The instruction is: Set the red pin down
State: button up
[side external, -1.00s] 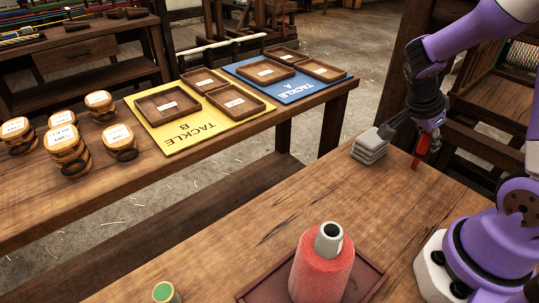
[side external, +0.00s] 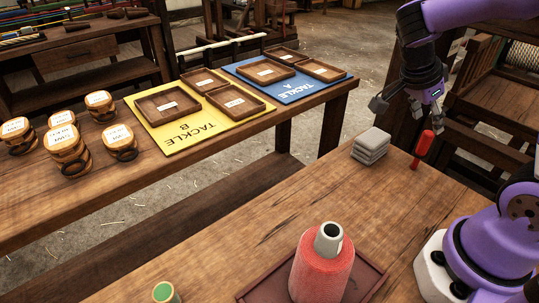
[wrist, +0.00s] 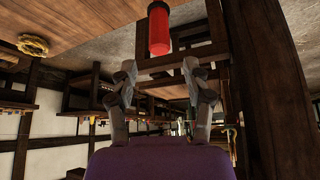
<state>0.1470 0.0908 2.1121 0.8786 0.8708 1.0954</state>
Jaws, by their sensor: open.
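The red pin (side external: 424,146) stands upright on the near wooden table, close to its far right edge, beside a stack of grey folded cloths. In the wrist view the red pin (wrist: 159,30) shows at the top, beyond and apart from my fingertips. My gripper (side external: 413,108) is open and empty, a little above the pin and slightly to its left. In the wrist view its two fingers (wrist: 161,75) are spread with nothing between them.
The grey stack (side external: 371,146) sits just left of the pin. A red twine cone (side external: 322,268) stands on a dark tray (side external: 374,279) nearer the front. A dark wooden post rises behind my gripper. The table's middle is clear.

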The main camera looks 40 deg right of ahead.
jog(key=a+r+n+t+y, duration=0.2)
jog(key=a+n+t+y, duration=0.1)
jog(key=a+n, duration=0.5)
jog(key=a+r+n+t+y, duration=0.2)
jog(key=a+n+t, duration=0.3)
jog(key=n, duration=0.9)
jog(key=a+r, duration=0.1)
jog(key=a, duration=0.2)
jog(key=shift+a+y, duration=0.4)
jog(key=shift+w, duration=0.1)
